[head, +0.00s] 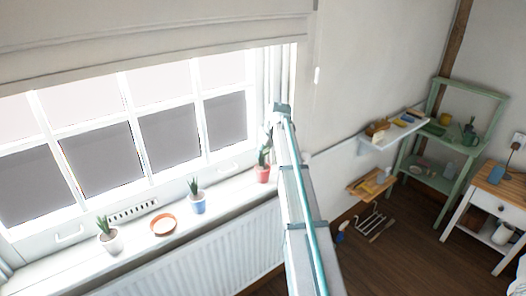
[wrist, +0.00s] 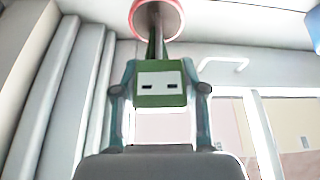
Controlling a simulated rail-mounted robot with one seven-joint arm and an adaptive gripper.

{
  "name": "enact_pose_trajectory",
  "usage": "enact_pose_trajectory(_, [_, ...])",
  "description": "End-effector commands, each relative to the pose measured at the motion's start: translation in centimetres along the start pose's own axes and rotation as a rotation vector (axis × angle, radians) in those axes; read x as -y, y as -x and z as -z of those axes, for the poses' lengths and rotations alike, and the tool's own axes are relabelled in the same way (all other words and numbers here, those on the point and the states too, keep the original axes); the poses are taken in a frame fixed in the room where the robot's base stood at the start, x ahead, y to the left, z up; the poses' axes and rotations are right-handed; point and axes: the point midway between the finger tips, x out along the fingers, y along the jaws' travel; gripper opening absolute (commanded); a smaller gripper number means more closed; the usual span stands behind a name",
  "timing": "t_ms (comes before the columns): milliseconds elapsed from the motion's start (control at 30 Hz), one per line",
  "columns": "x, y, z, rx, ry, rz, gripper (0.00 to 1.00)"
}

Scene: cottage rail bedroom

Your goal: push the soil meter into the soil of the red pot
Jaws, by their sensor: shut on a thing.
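In the wrist view a red round rim (wrist: 177,22), likely this pot, shows at the top edge, cut off. My gripper (wrist: 160,88) is shut on the soil meter, with one finger on each side.
The windowsill (head: 80,262) also holds a blue pot (head: 198,207), an orange saucer (head: 163,226) and a white pot (head: 112,243). The window (head: 130,125) is close behind. A shelf (head: 393,134) and green stand (head: 435,178) are at the right.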

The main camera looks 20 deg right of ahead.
Motion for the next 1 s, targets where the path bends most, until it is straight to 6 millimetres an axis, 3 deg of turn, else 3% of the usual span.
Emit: enact_pose_trajectory(1000, [0.0, -2.1, -0.9, 0.000, 0.000, 0.000, 0.08])
